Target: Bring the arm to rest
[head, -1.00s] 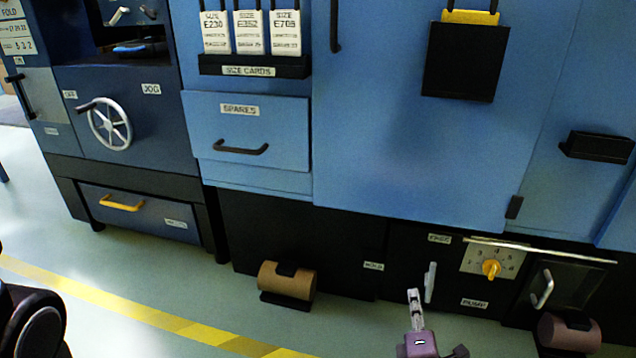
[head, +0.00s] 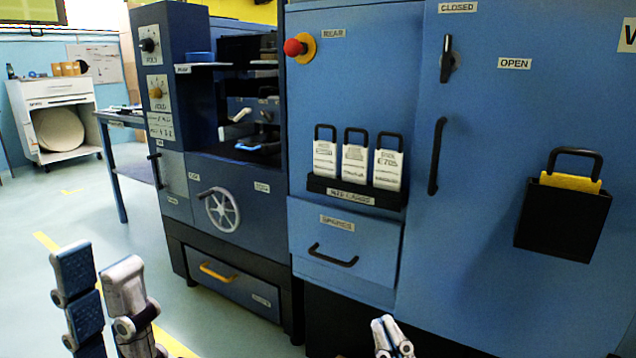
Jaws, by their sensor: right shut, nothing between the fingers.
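My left gripper (head: 97,262) is in the lower left of the head view, its fingers pointing up and standing apart with nothing seen between them. One finger shows blue pads. My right gripper (head: 383,322) shows at the bottom edge, right of the middle. Its fingers are together and hold nothing. Both are in front of the blue machine, and neither visibly touches anything. The rest of each arm is below the picture.
The blue machine has a handwheel (head: 222,210), a spares drawer (head: 344,243), size cards (head: 355,165) in a rack, a red button (head: 295,47) and a black pocket (head: 563,222). A white cabinet (head: 55,92) stands far left. Green floor (head: 28,215) is open at left.

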